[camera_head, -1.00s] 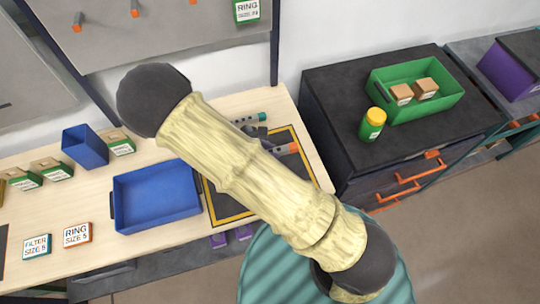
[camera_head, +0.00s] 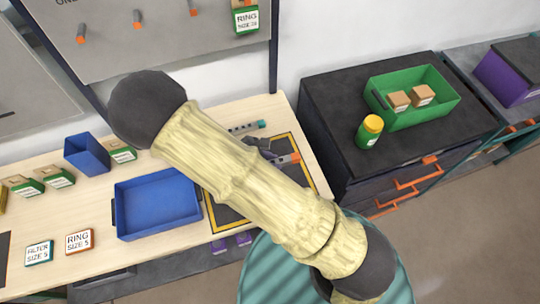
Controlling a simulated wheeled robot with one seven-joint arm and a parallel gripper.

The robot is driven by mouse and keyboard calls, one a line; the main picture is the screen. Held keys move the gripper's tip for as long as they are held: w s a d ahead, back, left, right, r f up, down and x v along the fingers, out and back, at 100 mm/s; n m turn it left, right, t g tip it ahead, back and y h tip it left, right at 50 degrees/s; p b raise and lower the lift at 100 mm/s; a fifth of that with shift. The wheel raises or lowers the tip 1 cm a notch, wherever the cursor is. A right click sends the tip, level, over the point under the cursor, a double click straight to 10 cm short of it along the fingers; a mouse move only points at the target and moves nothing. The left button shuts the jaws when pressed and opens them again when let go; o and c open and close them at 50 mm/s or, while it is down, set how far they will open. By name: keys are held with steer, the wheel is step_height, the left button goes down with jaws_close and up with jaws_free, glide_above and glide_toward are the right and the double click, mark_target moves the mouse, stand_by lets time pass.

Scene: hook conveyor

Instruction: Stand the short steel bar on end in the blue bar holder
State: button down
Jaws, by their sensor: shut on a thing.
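The blue bar holder (camera_head: 86,153) is a tall, narrow, open box standing upright at the back of the wooden bench, left of my arm. My gripper (camera_head: 266,150) is mostly hidden behind my pale arm; only a dark part shows over the black mat. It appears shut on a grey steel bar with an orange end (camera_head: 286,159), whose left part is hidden. The frames do not clearly show which bar is shorter.
A blue tray (camera_head: 120,228) sits between holder and mat, empty where visible. The yellow-edged black mat (camera_head: 222,216) lies under my arm. Label cards and small green boxes (camera_head: 60,178) stand at the left. A dark cabinet with a green crate (camera_head: 425,117) and yellow-lidded jar (camera_head: 369,131) is right.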

mark_target(285, 159)
steer(key=s+d+r+p, duration=0.2)
steer(key=s+r+p, duration=0.2)
steer(key=s+r, duration=0.2)
steer(key=shift+s, duration=0.65)
stand_by(0.4)
